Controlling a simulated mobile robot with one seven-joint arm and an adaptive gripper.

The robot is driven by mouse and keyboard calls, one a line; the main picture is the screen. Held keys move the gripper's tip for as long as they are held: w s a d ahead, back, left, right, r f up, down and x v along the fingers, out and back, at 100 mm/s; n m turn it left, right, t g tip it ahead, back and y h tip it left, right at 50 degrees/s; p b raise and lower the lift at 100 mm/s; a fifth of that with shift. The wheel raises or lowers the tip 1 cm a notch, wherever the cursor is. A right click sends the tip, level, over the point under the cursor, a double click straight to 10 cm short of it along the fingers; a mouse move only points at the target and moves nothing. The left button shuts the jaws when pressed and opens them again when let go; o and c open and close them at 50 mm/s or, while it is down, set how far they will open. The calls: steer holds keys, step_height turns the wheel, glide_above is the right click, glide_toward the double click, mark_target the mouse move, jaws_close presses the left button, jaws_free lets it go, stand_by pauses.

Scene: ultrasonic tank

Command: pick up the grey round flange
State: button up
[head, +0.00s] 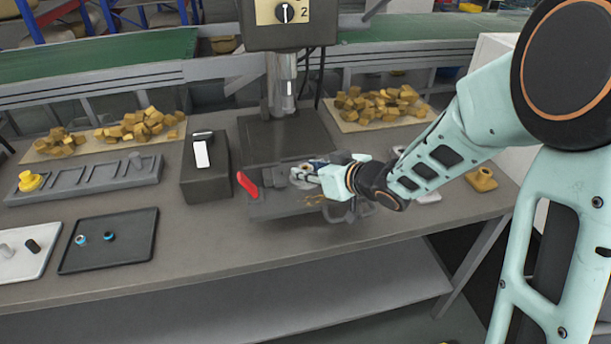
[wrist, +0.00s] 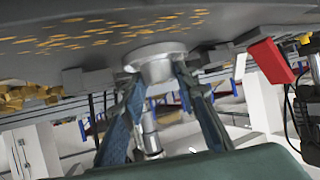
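The grey round flange (wrist: 156,66) is in the middle of the wrist view, which looks tilted over. It sits at the dark, chip-strewn plate (wrist: 60,30). The two fingers of my gripper (wrist: 158,78) flank its narrower hub and appear to touch it on both sides. In the head view my gripper (head: 308,174) is low over the grey machine fixture (head: 270,206) under the drill head. The fingers and arm largely hide the flange there.
A red handle (head: 247,184) is left of my gripper. The drill column (head: 283,85) rises behind. A dark box (head: 206,170), a slotted rack (head: 90,180) and a black tray (head: 135,225) stand to the left. A yellow part (head: 481,180) lies right. The front bench strip is clear.

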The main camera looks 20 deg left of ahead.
jaws_close()
steer(key=shift+r, duration=0.2)
